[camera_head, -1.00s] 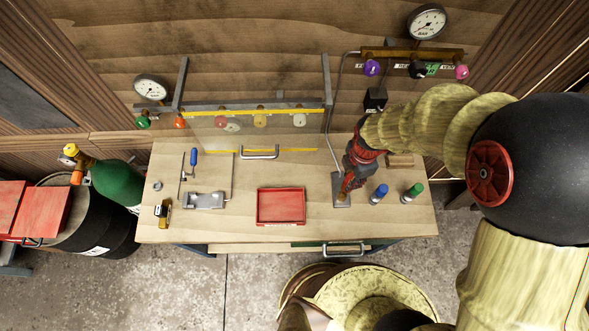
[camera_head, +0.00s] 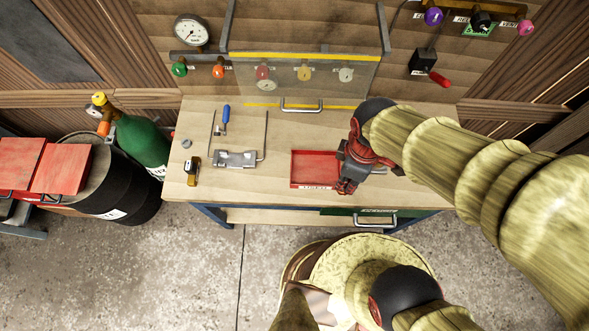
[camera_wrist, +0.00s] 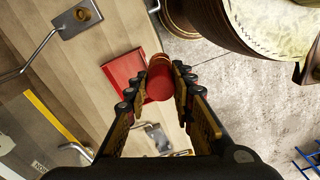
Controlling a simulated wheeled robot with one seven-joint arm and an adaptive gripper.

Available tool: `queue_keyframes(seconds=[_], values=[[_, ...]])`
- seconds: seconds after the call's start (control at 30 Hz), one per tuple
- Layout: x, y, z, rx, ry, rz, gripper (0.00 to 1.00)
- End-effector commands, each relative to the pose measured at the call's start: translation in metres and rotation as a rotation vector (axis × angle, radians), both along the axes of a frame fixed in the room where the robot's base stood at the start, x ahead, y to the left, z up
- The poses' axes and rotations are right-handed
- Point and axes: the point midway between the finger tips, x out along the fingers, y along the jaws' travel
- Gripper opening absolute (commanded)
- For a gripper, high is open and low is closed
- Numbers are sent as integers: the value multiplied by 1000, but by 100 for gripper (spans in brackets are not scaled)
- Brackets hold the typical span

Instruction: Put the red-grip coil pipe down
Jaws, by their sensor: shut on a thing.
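My gripper (camera_head: 346,186) is above the bench's front right part, at the right edge of the red tray (camera_head: 312,185), with its fingers pointing down. In the wrist view, my gripper (camera_wrist: 160,82) is shut on a red cylinder, the grip of the red-grip coil pipe (camera_wrist: 158,84). Only this rounded red end shows between the fingers; no coil can be made out. The red tray (camera_wrist: 122,72) lies beyond the fingers in that view. Whether the held piece touches the tray or bench cannot be told.
A metal clamp block (camera_head: 236,159), a blue-handled tool (camera_head: 225,117) and a small yellow-black item (camera_head: 192,170) lie on the bench's left. A metal plate with a bent pipe (camera_wrist: 75,20) shows in the wrist view.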

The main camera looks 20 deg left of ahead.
Motion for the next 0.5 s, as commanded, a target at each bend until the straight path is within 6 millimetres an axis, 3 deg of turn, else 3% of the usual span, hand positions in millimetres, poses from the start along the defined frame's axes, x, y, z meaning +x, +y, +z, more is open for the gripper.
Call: queue_keyframes(seconds=[0.27, 0.5], values=[[-5, -2, -3, 0, 0, -168, 0], [25, 26, -23, -2, 2, -173, 0]])
